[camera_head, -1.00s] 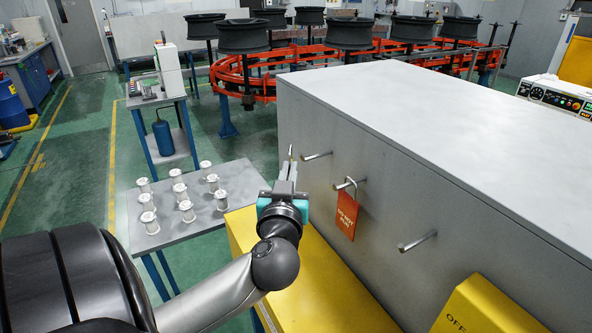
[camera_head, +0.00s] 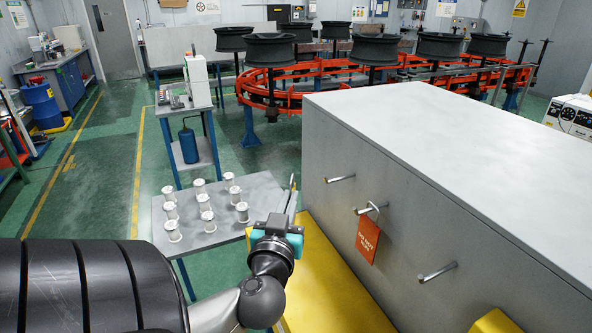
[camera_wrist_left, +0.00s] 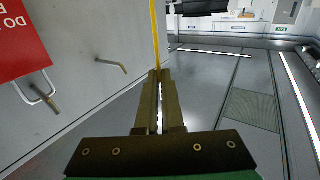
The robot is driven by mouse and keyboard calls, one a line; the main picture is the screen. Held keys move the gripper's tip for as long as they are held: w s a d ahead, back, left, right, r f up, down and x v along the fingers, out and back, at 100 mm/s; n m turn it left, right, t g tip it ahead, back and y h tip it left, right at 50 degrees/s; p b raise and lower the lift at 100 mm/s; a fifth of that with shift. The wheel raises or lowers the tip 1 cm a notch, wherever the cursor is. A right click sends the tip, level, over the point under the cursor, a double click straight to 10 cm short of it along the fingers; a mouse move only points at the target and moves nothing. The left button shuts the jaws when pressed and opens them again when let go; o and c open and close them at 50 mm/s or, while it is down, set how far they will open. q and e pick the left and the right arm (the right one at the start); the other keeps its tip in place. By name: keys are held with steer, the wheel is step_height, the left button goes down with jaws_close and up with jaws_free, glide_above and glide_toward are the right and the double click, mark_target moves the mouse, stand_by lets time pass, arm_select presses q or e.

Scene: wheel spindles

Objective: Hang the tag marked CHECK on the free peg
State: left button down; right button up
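My left gripper (camera_head: 291,203) is left of the grey cabinet's peg face, near the far peg (camera_head: 341,178) but apart from it. In the left wrist view its fingers (camera_wrist_left: 158,78) are nearly together, with a thin yellow strip (camera_wrist_left: 154,35) at their tips. It looks like a tag seen edge-on; no marking shows. A red tag (camera_head: 367,240) hangs by a wire loop on the middle peg (camera_head: 362,211); it also shows in the wrist view (camera_wrist_left: 20,40). The far peg and near peg (camera_head: 437,272) are bare. My right gripper is out of view.
The grey cabinet (camera_head: 470,140) fills the right side, with a yellow surface (camera_head: 325,275) below its peg face. A low table (camera_head: 262,187) with several white spools stands left of my gripper. An orange wheel conveyor (camera_head: 300,95) is behind.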

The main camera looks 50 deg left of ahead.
arm_select(q)
steer(key=shift+s+a+p, duration=0.3)
steer(key=shift+s, duration=0.65)
steer(key=shift+s, duration=0.1)
stand_by(0.9)
steer(key=s+a+f+m+t+h+b, duration=0.1)
steer(key=s+a+f+m+h+b, duration=0.15)
steer(key=s+f+b, duration=0.45)
steer(key=w+d+f, duration=0.1)
steer(key=w+d, duration=0.2)
steer(key=w, duration=0.7)
steer(key=w+d+f, duration=0.1)
steer(key=w+d, duration=0.2)
steer(key=w, duration=0.7)
step_height(320, 180, down, 7)
steer(key=b, duration=0.4)
steer(key=shift+s+a+r+h, duration=0.15)
steer(key=shift+h, duration=0.2)
